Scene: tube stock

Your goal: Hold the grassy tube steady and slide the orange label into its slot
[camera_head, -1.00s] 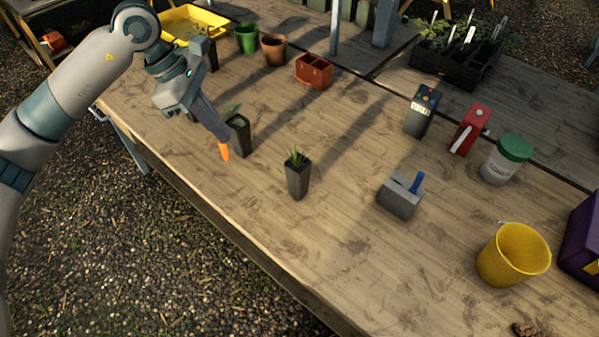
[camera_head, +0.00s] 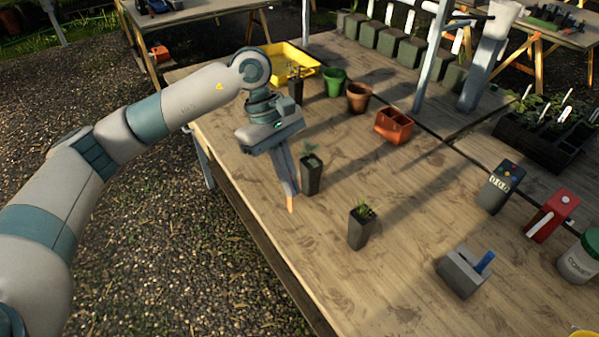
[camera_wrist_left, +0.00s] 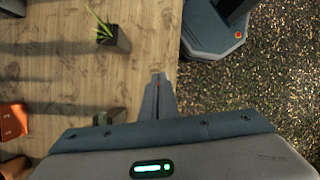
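The grassy tube (camera_head: 360,228) is a dark, square, tapered pot with spiky green leaves, standing upright on the wooden table; it also shows in the left wrist view (camera_wrist_left: 115,40). My left gripper (camera_head: 288,185) points down at the table's near-left edge, left of the grassy tube and apart from it. Its fingers are shut on the orange label (camera_head: 291,204), whose tip shows below them. In the left wrist view the fingers (camera_wrist_left: 158,80) are together and mostly hide the label. The tube's slot cannot be made out. My right gripper is not in view.
A second dark tube (camera_head: 311,176) with a leafy plant stands close beside my left gripper. A grey block with a blue handle (camera_head: 463,271) is to the right. Behind are an orange-red container (camera_head: 393,125), a brown pot (camera_head: 358,97) and a green pot (camera_head: 335,82). Bare table surrounds the grassy tube.

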